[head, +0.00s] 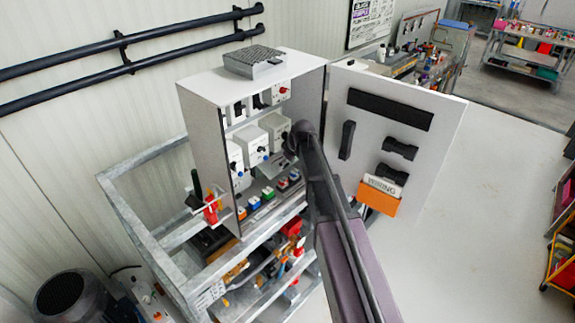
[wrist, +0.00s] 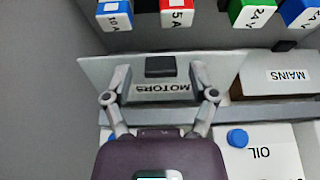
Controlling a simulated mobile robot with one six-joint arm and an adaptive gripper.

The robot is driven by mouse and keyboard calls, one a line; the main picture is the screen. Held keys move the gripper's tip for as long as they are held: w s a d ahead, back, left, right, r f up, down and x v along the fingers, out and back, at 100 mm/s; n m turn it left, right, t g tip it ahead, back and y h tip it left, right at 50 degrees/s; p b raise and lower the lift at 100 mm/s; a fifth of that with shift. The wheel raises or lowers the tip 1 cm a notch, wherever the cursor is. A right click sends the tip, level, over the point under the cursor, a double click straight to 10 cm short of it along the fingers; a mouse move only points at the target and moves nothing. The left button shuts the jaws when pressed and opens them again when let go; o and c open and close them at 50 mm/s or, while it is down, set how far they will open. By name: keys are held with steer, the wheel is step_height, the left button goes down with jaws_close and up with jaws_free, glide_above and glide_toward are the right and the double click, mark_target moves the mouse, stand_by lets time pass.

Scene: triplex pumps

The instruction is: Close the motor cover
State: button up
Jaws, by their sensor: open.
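The motor cover (wrist: 222,68) is a flat grey plate marked MOTORS, which reads upside down in the wrist view. A black block-like handle (wrist: 160,66) sits on it near its upper middle. The plate appears swung out, with coloured blocks beyond its upper edge. My gripper (wrist: 161,76) is open, with one finger on each side of the handle and a gap on both sides. I cannot tell whether the fingertips touch the plate.
Blue, red and green blocks (wrist: 178,17) line the top of the wrist view. A white MAINS cover (wrist: 284,74) is to the right, and a white OIL box (wrist: 268,155) below it. The cabinet door (head: 440,120) stands open to the right. A metal frame (head: 150,245) surrounds the cabinet base.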

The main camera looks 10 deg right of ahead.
jaws_close()
steer(key=shift+d, duration=0.15)
steer(key=shift+a, duration=0.2)
